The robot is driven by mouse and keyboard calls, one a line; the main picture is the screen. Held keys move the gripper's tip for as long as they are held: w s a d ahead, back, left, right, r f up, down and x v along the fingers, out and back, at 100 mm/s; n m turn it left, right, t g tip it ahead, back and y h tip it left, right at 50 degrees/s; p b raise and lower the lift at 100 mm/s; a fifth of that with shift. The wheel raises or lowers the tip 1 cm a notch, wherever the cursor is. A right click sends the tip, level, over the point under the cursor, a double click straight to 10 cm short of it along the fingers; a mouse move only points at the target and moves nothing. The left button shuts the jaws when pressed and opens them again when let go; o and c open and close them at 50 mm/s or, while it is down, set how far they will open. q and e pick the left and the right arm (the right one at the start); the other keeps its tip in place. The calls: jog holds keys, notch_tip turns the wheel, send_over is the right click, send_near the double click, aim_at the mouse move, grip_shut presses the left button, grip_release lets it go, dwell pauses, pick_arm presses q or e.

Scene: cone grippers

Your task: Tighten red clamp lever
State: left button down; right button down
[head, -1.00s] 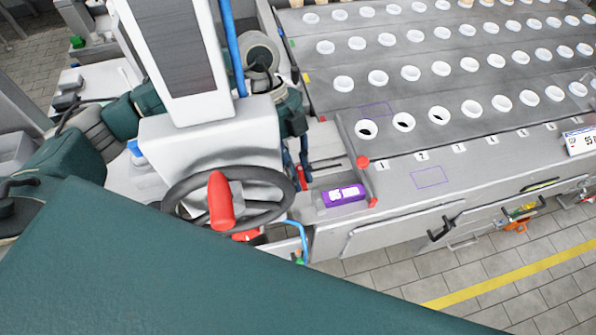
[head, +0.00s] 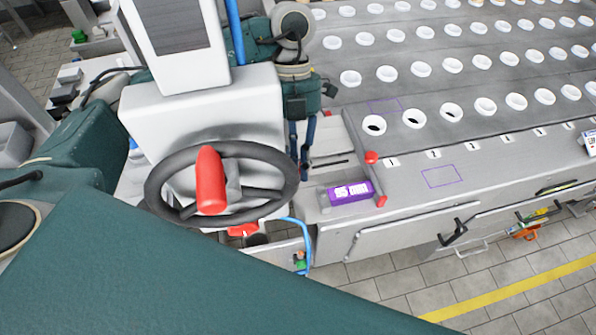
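A smaller red lever (head: 376,180) with a round knob stands at the bed's left edge, beside a purple block (head: 350,193) with white markings. I cannot tell for certain which of these is the clamp lever. My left gripper (head: 303,172) hangs pointing down between the machine head and the small lever. Its two dark fingers are apart with nothing visible between them, and it touches neither red part. My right gripper is not in view.
A grey bed with rows of white-rimmed holes (head: 451,112) fills the upper right. The white machine head and its tall column (head: 182,60) partly hide my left arm. A blue hose (head: 307,240) curves below the wheel. Tiled floor lies open at lower right.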

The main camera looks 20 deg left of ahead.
pick_arm(q)
jog(key=shift+w+a+m+y+b, duration=0.2)
jog(key=shift+m+y+b, duration=0.3)
jog(key=shift+m, duration=0.5)
jog(key=shift+w+a+m+y+b, duration=0.15)
jog(key=shift+m+y+b, duration=0.2)
jog(key=shift+m, duration=0.55)
jog(key=m, duration=0.1)
jog(key=m+y, duration=0.1)
jog(key=shift+w+a+r+m, duration=0.1)
jog(key=shift+w+a+m, duration=0.1)
jog(key=shift+m, duration=0.1)
jog(key=shift+w+a+m+y+b, duration=0.15)
jog(key=shift+m+y, duration=0.1)
jog(key=shift+m, duration=0.4)
jog(key=shift+w+m+y+b, duration=0.15)
jog(key=shift+m+y, duration=0.1)
jog(key=shift+m, duration=0.35)
jog(key=shift+w+a+m+y+b, duration=0.15)
jog(key=shift+m+y, duration=0.1)
jog(key=shift+m, duration=0.4)
jog(key=shift+d, duration=0.1)
jog(key=c, duration=1.6)
grip_release()
